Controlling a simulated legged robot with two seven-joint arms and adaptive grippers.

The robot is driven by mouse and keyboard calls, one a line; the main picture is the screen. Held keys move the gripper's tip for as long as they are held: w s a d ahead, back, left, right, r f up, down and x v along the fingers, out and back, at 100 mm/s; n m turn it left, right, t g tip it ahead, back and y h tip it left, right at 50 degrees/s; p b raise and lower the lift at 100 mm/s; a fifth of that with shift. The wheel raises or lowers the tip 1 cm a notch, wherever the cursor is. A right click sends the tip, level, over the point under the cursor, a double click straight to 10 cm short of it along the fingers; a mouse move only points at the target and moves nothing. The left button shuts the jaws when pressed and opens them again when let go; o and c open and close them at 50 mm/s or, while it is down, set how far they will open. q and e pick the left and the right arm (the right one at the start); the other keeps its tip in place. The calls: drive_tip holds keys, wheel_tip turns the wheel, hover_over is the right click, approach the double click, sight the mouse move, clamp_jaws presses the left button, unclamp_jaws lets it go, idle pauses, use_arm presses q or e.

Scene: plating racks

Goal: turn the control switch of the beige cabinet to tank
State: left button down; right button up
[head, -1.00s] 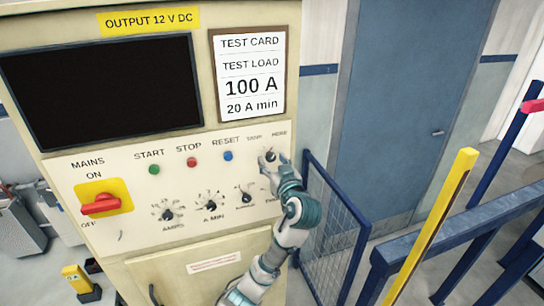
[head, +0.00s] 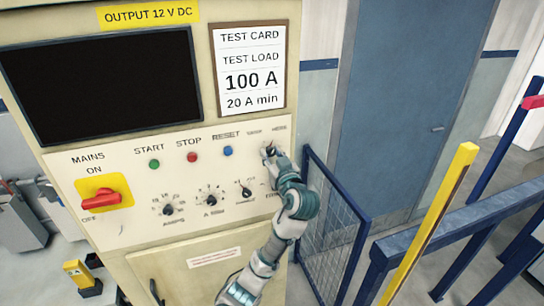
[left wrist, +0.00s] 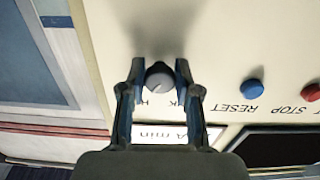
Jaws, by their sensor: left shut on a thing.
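The beige cabinet (head: 60,165) stands in front of me with its control panel facing me. Its control switch is a small dark grey round knob at the panel's upper right, under two small labels that are hard to read. In the left wrist view the knob (left wrist: 160,77) sits between the fingers, with a pale pointer line that seems to slant to the lower left. My left gripper (head: 268,152) reaches up from below and is shut on the knob, also seen in the left wrist view (left wrist: 161,85). The fingers partly hide the labels. My right gripper is out of view.
Green, red and blue buttons (head: 228,151) run left of the switch. Several black dials (head: 211,201) sit below them. A red mains handle (head: 100,199) is at far left.

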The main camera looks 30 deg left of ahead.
use_arm(q)
drive_tip(key=n+b, duration=0.5)
drive_tip(key=shift+d+f, duration=0.1)
drive_tip(key=shift+f, duration=0.05)
drive_tip(key=n+b, duration=0.2)
drive_tip(key=n, duration=0.1)
drive_tip(key=shift+w+n, duration=0.1)
drive_tip(key=shift+n, duration=0.2)
drive_tip(key=shift+r+n+b, duration=0.2)
drive_tip(key=shift+n+b, duration=0.6)
drive_tip(key=shift+n, duration=0.7)
drive_tip(key=c, duration=0.8)
unclamp_jaws()
drive_tip(key=shift+d, duration=0.1)
